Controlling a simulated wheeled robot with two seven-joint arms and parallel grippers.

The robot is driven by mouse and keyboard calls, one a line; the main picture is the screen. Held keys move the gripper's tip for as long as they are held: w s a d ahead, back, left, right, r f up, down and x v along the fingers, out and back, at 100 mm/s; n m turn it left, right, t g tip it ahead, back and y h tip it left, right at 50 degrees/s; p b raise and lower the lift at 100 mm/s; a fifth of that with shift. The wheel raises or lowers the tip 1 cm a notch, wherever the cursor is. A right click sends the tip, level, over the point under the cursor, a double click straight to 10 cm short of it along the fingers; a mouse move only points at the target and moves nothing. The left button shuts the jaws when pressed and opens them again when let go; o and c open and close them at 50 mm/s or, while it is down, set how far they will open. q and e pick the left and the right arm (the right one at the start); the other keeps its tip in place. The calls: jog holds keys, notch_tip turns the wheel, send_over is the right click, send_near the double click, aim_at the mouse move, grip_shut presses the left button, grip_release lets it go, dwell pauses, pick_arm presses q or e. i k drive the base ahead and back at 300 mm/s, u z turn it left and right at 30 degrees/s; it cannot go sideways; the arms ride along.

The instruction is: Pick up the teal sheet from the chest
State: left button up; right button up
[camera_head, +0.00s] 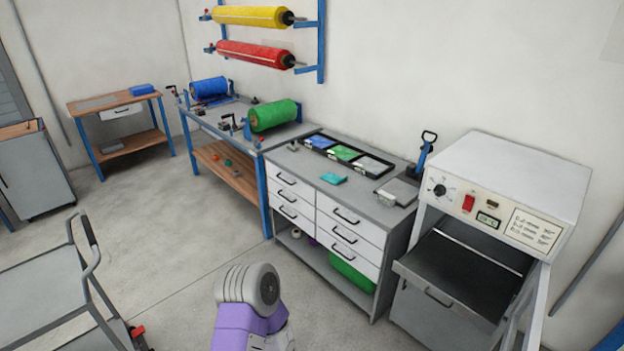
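The teal sheet (333,179) is a small flat piece lying on the grey top of the chest (302,169), near its front edge. The chest has white drawers with dark handles and stands in the middle of the view. A purple and grey arm link of mine shows at the bottom centre, well short of the chest. Neither of my grippers is in view, so I cannot see their fingers or anything held.
A black tray (374,167) with coloured sheets lies behind the teal sheet. A grey press (399,192) with a blue lever stands to its right. An oven (512,182) with its door open is at the right. A cart (50,290) is at the left. Open floor lies between.

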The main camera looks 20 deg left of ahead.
aim_at(333, 178)
jog(key=u, duration=1.05)
jog(key=i, duration=1.1)
jog(key=u, duration=0.45)
jog(key=i, duration=1.5)
jog(key=z, duration=0.9)
